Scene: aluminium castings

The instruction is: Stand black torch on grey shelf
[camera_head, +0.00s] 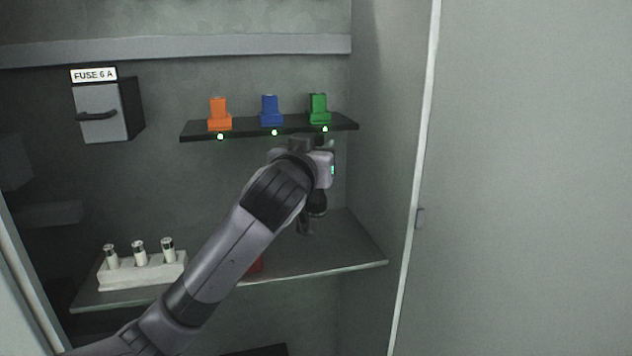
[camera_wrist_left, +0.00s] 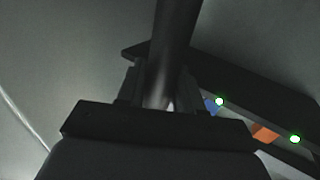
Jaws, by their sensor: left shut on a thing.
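My left gripper (camera_head: 315,198) hangs over the right part of the grey shelf (camera_head: 345,255), the lower one in the cabinet. In the left wrist view, the gripper (camera_wrist_left: 161,85) is shut on the black torch (camera_wrist_left: 176,40), a dark smooth cylinder running up between the fingers and out of the top of the picture. In the head view, a dark part shows below my wrist, but I cannot tell torch from fingers there. The lower end appears above or near the shelf surface; whether it touches is unclear. My right gripper is not in view.
A white block (camera_head: 145,272) with several capped cylinders stands at the shelf's left. A red thing (camera_head: 257,265) is mostly hidden behind my arm. Above, a narrow black shelf (camera_head: 345,124) carries orange, blue and green blocks. The cabinet's right wall (camera_head: 375,150) is close to my gripper.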

